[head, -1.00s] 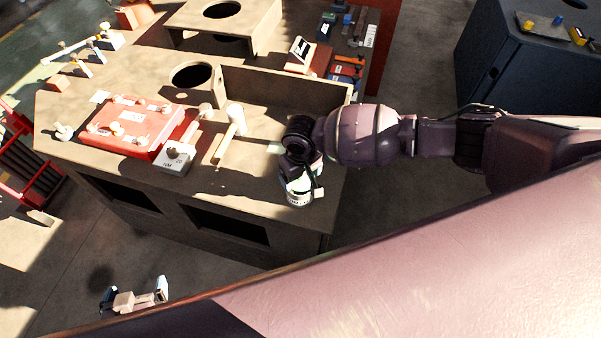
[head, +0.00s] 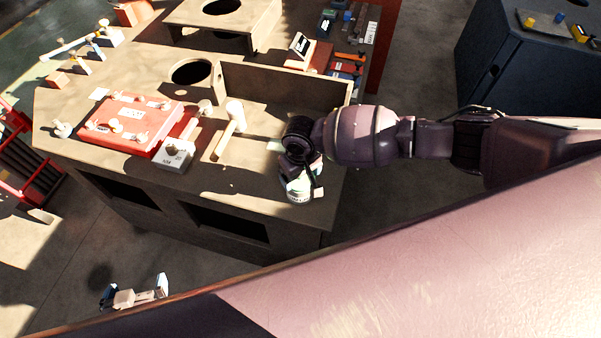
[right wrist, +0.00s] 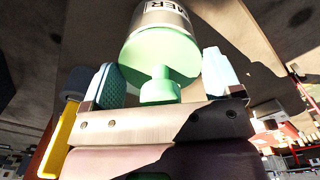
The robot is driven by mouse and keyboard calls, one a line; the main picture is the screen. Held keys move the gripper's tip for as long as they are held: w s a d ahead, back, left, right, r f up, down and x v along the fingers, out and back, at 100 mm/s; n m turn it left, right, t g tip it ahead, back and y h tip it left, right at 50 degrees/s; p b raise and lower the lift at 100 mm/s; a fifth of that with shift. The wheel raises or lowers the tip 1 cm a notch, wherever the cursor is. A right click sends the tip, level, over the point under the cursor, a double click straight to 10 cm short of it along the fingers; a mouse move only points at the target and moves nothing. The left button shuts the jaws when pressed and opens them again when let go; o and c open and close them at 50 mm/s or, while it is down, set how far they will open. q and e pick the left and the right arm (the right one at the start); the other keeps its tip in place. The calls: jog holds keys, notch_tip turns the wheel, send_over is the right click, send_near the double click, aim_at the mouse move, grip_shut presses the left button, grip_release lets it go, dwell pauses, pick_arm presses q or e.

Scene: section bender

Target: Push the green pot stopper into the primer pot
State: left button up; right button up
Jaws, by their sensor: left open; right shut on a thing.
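The primer pot (head: 299,196), a small pale pot with a dark-lettered label, is at the bench's front right corner. In the right wrist view the pot (right wrist: 160,18) shows part of its label. The green pot stopper (right wrist: 160,87) has a round knob below a wide green face against the pot; how deep it sits I cannot tell. My right gripper (right wrist: 163,80) is shut on the green stopper, one finger on each side; it also shows in the head view (head: 301,181), partly hiding the stopper. My left gripper (head: 135,294) is open and empty, low in front of the bench.
A red box (head: 128,122) with pale knobs, a grey block (head: 174,155) and a pale mallet (head: 228,130) lie left of the pot. An upright board (head: 285,84) stands behind. The bench's front edge is close to the pot.

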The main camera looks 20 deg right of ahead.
pick_arm(q)
jog(key=shift+f, duration=0.15)
pick_arm(e)
jog(key=shift+f, duration=0.35)
jog(key=o, duration=0.7)
pick_arm(q)
jog(key=shift+f, duration=0.1)
pick_arm(e)
notch_tip(320, 180, up, 10)
jog(key=shift+f, duration=0.1)
pick_arm(q)
jog(key=shift+s+f, duration=0.2)
jog(key=shift+s, duration=0.1)
pick_arm(e)
jog(key=shift+r, duration=0.45)
pick_arm(q)
jog(key=shift+f, duration=0.15)
